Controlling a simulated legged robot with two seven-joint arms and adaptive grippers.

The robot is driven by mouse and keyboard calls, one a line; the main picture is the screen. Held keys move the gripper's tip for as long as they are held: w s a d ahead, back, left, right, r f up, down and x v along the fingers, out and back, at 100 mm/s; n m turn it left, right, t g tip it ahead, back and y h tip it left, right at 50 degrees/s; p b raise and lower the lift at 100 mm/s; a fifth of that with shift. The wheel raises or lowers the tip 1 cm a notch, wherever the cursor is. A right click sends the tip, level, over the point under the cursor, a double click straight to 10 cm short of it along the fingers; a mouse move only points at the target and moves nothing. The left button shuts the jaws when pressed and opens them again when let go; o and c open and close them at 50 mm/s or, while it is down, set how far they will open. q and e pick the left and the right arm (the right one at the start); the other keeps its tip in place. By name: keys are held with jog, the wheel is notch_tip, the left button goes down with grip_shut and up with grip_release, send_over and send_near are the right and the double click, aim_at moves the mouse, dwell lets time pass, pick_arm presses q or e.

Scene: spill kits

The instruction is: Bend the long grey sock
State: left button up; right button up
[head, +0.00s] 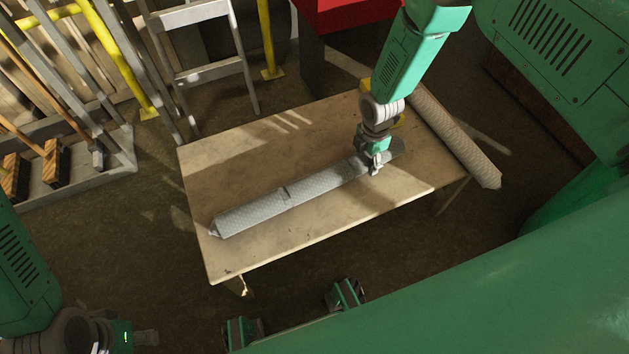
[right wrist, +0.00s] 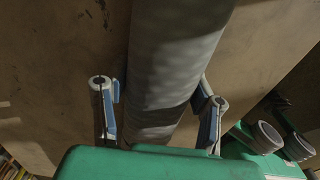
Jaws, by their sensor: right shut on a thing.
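The long grey sock (head: 285,193) lies straight across the wooden table (head: 240,255), from its near left corner towards the right. A narrow band crosses it near the middle. My right gripper (head: 376,166) is over its right part, shut on it. In the right wrist view the sock (right wrist: 172,60) runs between the two fingers of my right gripper (right wrist: 158,115). My left gripper (head: 143,338) is at the bottom left, below the table's near left corner and apart from the sock; its fingers are too dark and small to read.
A second grey roll (head: 460,140) slants down beyond the table's right edge. A grey stepladder (head: 205,70), yellow posts (head: 265,40) and a rack of long tools (head: 70,180) stand behind and left. The tabletop is otherwise mostly bare.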

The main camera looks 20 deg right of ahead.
jog(key=shift+w+f+n, duration=0.1)
jog(key=shift+f+n, duration=0.1)
jog(key=shift+n, duration=0.1)
jog(key=shift+a+r, duration=0.1)
jog(key=shift+a, duration=0.1)
jog(key=shift+w+n+b, duration=0.35)
jog(key=shift+n+b, duration=0.05)
jog(key=shift+n, duration=0.2)
jog(key=shift+w+a, duration=0.1)
jog(key=shift+w+a+n+b, duration=0.15)
jog(key=shift+w+n+b, duration=0.25)
jog(key=shift+n, duration=0.5)
